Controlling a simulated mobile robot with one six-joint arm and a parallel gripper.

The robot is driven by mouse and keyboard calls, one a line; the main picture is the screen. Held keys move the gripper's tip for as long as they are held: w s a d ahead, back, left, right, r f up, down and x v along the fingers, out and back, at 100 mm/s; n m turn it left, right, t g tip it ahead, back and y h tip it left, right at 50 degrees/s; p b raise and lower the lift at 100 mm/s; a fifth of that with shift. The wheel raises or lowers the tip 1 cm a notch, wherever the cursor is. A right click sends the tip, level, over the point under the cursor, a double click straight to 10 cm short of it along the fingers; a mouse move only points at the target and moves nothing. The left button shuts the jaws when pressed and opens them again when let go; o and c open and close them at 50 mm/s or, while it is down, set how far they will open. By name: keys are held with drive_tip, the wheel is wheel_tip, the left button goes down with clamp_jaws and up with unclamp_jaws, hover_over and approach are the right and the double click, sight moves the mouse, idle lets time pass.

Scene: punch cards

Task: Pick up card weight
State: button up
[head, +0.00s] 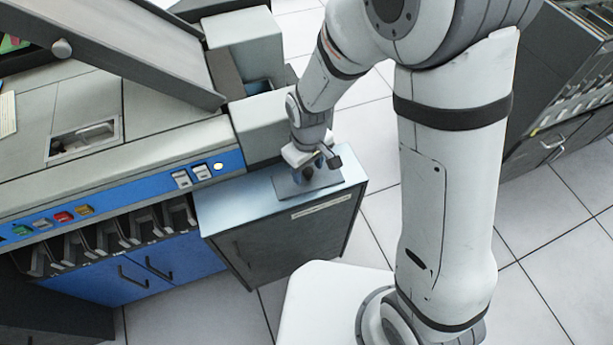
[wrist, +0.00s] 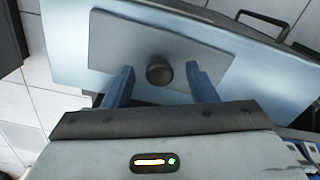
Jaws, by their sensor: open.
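The card weight is a flat grey plate with a round dark knob. In the wrist view the plate (wrist: 115,42) lies on a pale blue cabinet top, and its knob (wrist: 159,73) stands between my two blue fingers. My gripper (wrist: 162,82) is open, with a gap on each side of the knob. In the head view the card weight (head: 288,186) lies on the cabinet top (head: 225,205), and my gripper (head: 309,172) is right above it, partly hiding the knob.
A blue and grey card machine (head: 170,170) with a row of card slots and coloured buttons stands left of the cabinet. A sloped grey chute (head: 130,45) rises behind. A dark drawer cabinet (head: 560,110) stands at the right. Tiled floor between is clear.

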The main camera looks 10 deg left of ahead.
drive_tip(key=shift+f, duration=0.8)
drive_tip(key=shift+c, duration=0.3)
clamp_jaws()
